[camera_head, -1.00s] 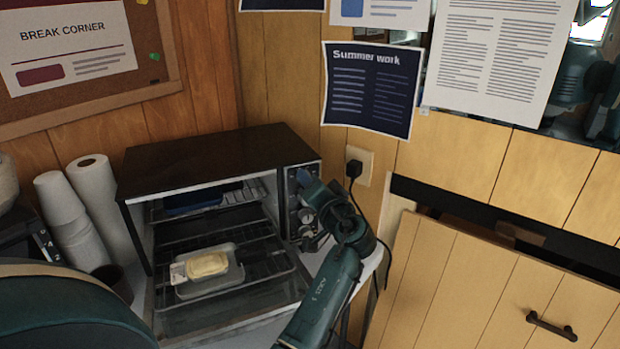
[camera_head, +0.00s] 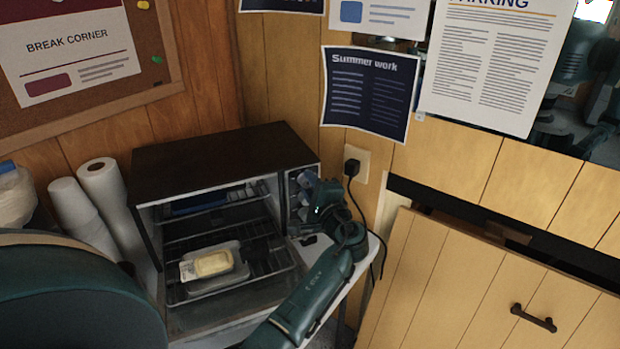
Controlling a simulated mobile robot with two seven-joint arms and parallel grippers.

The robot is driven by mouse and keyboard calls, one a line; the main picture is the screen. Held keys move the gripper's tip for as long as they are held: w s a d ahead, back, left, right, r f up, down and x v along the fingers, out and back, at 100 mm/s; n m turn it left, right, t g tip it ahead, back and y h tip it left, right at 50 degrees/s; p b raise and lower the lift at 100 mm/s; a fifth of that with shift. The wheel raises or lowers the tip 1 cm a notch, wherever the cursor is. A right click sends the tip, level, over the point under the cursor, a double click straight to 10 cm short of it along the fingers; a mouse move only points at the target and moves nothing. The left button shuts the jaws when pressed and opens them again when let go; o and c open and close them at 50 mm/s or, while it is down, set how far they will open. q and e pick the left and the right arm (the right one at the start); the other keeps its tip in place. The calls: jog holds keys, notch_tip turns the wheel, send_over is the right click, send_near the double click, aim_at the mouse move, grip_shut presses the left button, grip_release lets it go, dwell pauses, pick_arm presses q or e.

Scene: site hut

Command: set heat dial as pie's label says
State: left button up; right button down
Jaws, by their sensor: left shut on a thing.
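The pie (camera_head: 213,264), pale yellow, sits in a clear tray (camera_head: 237,277) on the rack inside the open toaster oven (camera_head: 215,160). A small white label (camera_head: 187,271) stands at its left end; its print is too small to read. The oven's control panel (camera_head: 293,186) is on its right side, with dials one above another. My left gripper (camera_head: 312,190) is at this panel, shut on a dial in its upper part. The fingers hide much of that dial, and I cannot read its marks or setting. My right gripper is not in view.
The oven door (camera_head: 225,315) is folded down in front. A black plug and cord (camera_head: 352,170) hang from the wall socket close to my left gripper. A wooden cabinet (camera_head: 440,290) is at the right.

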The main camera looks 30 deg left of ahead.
pick_arm(q)
jog(key=shift+m+p, duration=0.7)
jog(key=shift+m, duration=0.4)
jog(key=o, duration=1)
